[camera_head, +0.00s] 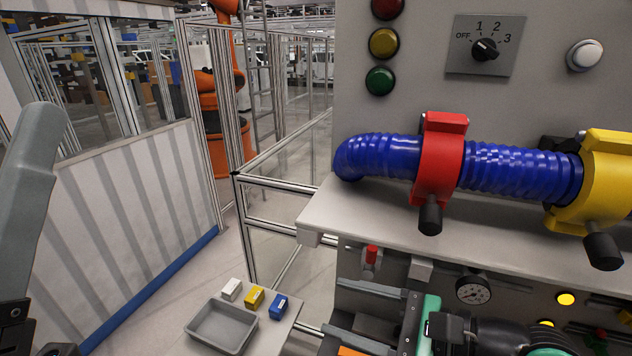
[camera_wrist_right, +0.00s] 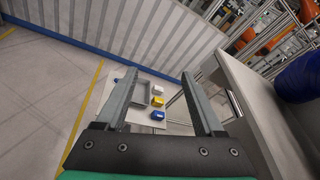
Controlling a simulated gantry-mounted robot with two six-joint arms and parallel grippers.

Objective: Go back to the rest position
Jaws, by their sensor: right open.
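My right gripper (camera_head: 334,309) is at the bottom of the head view, below the grey shelf, with its fingers pointing left. In the right wrist view its two grey fingers (camera_wrist_right: 160,82) stand wide apart with nothing gripped between them. The small side table lies beyond the fingertips. A large grey finger-like part of my left gripper (camera_head: 30,180) stands at the left edge of the head view. Its other finger does not show clearly. The blue ribbed hose (camera_head: 515,172) lies along the shelf, with a red clamp (camera_head: 438,160) and a yellow clamp (camera_head: 605,190) around it.
The drive unit's shelf (camera_head: 325,212) juts out above my right gripper. A gauge (camera_head: 473,290) and lamps sit below it. The side table (camera_head: 283,318) holds a grey tray (camera_head: 222,328) and white, yellow and blue boxes. A striped wall (camera_head: 135,185) stands left; open floor lies between.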

